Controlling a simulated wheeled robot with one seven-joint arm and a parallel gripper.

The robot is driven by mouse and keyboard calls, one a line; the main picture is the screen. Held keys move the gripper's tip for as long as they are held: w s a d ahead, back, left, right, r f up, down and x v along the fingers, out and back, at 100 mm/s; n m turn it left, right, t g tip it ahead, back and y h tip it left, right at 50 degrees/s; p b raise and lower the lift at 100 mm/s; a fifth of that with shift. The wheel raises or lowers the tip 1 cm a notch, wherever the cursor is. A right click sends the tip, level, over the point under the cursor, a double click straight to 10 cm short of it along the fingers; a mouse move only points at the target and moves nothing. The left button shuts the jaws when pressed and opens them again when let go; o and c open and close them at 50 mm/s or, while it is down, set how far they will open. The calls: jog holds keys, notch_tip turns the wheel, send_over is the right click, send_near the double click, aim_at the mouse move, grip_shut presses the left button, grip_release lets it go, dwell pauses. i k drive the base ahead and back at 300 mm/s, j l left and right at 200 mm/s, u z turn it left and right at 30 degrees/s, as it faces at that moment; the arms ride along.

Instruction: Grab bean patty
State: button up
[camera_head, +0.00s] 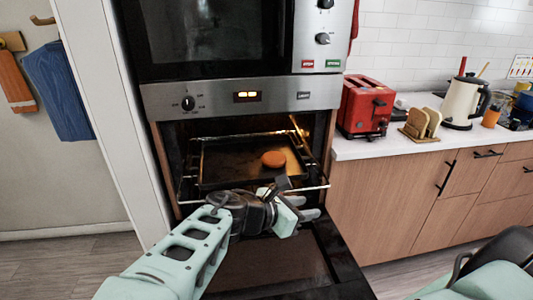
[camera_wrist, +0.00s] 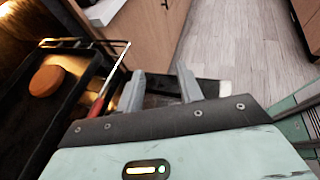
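The bean patty (camera_head: 273,159) is a round, orange-brown disc lying on a dark baking tray (camera_head: 222,180) inside the open oven. In the wrist view the patty (camera_wrist: 47,81) is at the far left, on the dark tray. My gripper (camera_head: 308,207) is in front of the oven opening, above the lowered door, to the lower right of the patty and apart from it. In the wrist view my gripper (camera_wrist: 160,86) has its two fingers spread with nothing between them. The patty is fully visible in the head view.
The oven door (camera_head: 270,262) is folded down below my arm. A wire rack (camera_wrist: 80,43) edges the tray. A narrow red item (camera_wrist: 97,106) near one finger is unclear. A red toaster (camera_head: 366,105), bread holder (camera_head: 421,124) and kettle (camera_head: 463,102) stand on the right counter.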

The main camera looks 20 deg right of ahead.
aim_at(273, 159)
jog(key=i+j+z, duration=0.3)
jog(key=j, duration=0.3)
jog(key=i+j+z, duration=0.15)
jog(key=i+j, duration=0.15)
jog(key=i+j+z, duration=0.15)
jog(key=j, duration=0.25)
jog(key=i+j+z, duration=0.15)
jog(key=j, duration=0.2)
